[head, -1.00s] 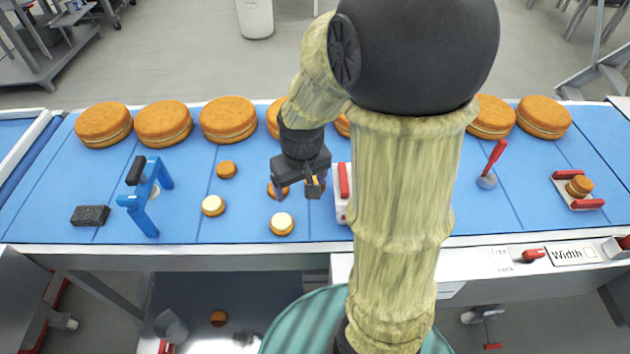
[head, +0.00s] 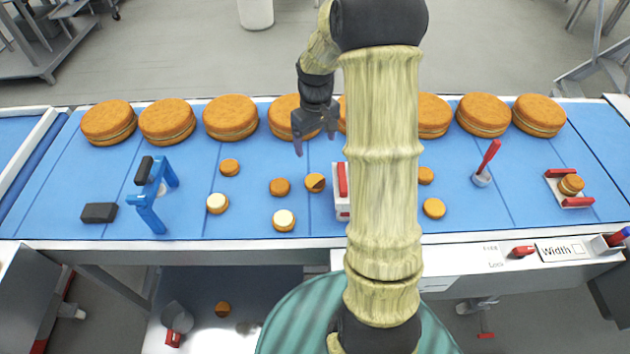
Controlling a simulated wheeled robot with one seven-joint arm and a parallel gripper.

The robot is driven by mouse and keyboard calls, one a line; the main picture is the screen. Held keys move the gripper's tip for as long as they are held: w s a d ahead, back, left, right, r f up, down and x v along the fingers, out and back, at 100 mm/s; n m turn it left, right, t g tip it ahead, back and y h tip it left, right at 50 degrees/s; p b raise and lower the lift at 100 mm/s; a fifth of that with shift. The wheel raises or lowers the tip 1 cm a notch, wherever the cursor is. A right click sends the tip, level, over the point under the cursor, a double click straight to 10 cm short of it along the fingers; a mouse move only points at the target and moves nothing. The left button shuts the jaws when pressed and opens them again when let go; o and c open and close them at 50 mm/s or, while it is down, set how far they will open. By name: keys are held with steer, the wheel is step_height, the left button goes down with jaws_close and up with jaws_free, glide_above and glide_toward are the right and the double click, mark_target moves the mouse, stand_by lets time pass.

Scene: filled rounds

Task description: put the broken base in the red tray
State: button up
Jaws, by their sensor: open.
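A small round base (head: 315,182) with a dark patch on one side lies on the blue belt, left of a white holder with a red bar (head: 342,190). The patch looks like a broken part, but it is too small to be sure. My arm hides the right part of that holder. No plainly red tray shows; a white piece with two red bars (head: 578,202) at the far right holds a small filled round (head: 571,184). My gripper (head: 315,142) is open and empty, above the belt and beyond the dark-patched base, apart from it.
Large filled rounds (head: 230,117) line the belt's far side. Several small rounds (head: 279,187) lie around the middle. A blue stand (head: 152,195), a black block (head: 99,212) and a red-handled tool (head: 487,163) stand on the belt. Another round (head: 222,309) lies below.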

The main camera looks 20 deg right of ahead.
steer(key=p, duration=0.2)
glide_above(315, 181)
step_height(315, 181, down, 10)
steer(key=shift+w+d+f, duration=0.1)
steer(key=shift+f, duration=0.15)
steer(key=shift+f+p, duration=0.45)
steer(key=shift+p, duration=0.05)
steer(key=shift+f+p, duration=0.75)
steer(key=shift+f, duration=1.4)
steer(key=c, duration=0.8)
